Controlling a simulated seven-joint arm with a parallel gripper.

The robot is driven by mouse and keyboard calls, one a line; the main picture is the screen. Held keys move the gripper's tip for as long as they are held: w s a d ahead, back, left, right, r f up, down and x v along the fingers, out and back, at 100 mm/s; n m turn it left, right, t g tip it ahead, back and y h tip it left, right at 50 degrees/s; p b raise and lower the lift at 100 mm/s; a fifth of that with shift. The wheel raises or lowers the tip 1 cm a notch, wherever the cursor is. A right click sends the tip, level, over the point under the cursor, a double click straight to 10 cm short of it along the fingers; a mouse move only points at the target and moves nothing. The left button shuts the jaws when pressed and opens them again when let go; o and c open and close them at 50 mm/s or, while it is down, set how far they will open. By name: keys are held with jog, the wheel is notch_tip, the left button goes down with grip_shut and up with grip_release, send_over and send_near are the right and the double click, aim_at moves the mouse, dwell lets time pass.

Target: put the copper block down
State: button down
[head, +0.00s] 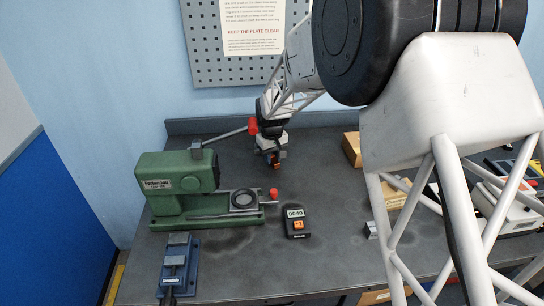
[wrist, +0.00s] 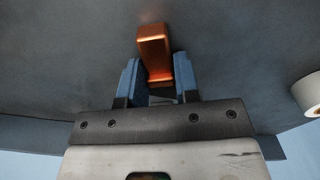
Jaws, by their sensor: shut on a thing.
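The copper block (wrist: 154,48) is a shiny orange-brown bar between the two blue fingers of my gripper (wrist: 159,80) in the wrist view. My gripper is shut on it, and the block sticks out past the fingertips. In the head view my gripper (head: 273,160) is over the rear middle of the dark grey bench (head: 330,220), with a small part of the copper block (head: 277,166) showing at its tip. I cannot tell whether the block touches the bench top.
A green press (head: 180,185) with a red-knobbed lever stands on the left, with a blue vise (head: 175,265) in front. A small timer (head: 296,222) sits mid-bench. A cardboard box (head: 352,148) is at right. Bench around the timer is mostly clear. A white roll (wrist: 310,94) shows at right.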

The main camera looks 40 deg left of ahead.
jog(key=c, duration=0.8)
grip_release()
jog(key=shift+c, duration=0.2)
notch_tip(320, 180, up, 12)
jog(key=shift+r, duration=0.1)
dwell(0.6)
